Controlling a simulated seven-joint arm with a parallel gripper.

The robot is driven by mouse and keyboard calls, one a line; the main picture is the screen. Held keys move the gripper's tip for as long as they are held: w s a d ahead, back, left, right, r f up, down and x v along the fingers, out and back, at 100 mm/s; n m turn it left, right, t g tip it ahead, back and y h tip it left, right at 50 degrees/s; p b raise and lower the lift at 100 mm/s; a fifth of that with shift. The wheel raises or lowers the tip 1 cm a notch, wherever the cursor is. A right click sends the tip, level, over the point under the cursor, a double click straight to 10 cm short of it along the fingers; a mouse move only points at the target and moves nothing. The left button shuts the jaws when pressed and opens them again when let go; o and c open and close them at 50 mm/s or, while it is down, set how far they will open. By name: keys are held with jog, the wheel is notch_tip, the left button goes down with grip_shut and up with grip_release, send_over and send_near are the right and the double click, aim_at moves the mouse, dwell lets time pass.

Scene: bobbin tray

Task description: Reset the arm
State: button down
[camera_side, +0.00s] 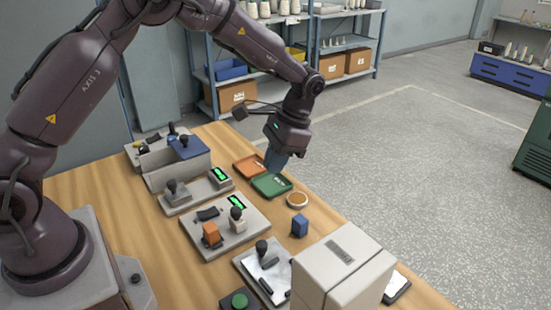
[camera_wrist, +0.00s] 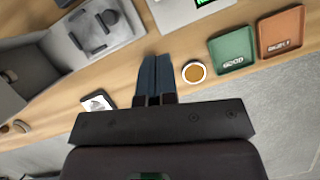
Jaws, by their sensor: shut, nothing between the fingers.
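My gripper (camera_side: 273,168) hangs at the end of my arm over the far right part of the wooden table, beside the green tray. In the wrist view its two blue-grey fingers (camera_wrist: 155,62) lie together, shut, with nothing held. The green tray (camera_side: 272,187) and the orange tray (camera_side: 243,166) lie on the table below and beside the gripper. They also show in the wrist view as the green tray (camera_wrist: 232,62) and orange tray (camera_wrist: 281,40). A round tan-topped disc (camera_side: 297,200) lies near them.
A blue block (camera_side: 299,224) stands on the table. Grey stations (camera_side: 225,232) with an orange block (camera_side: 211,234) and several dark-knobbed pieces fill the middle. A large pale box (camera_side: 342,265) stands at the front right. The floor beyond the table edge is open.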

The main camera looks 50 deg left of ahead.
jog(key=shift+r, duration=0.25)
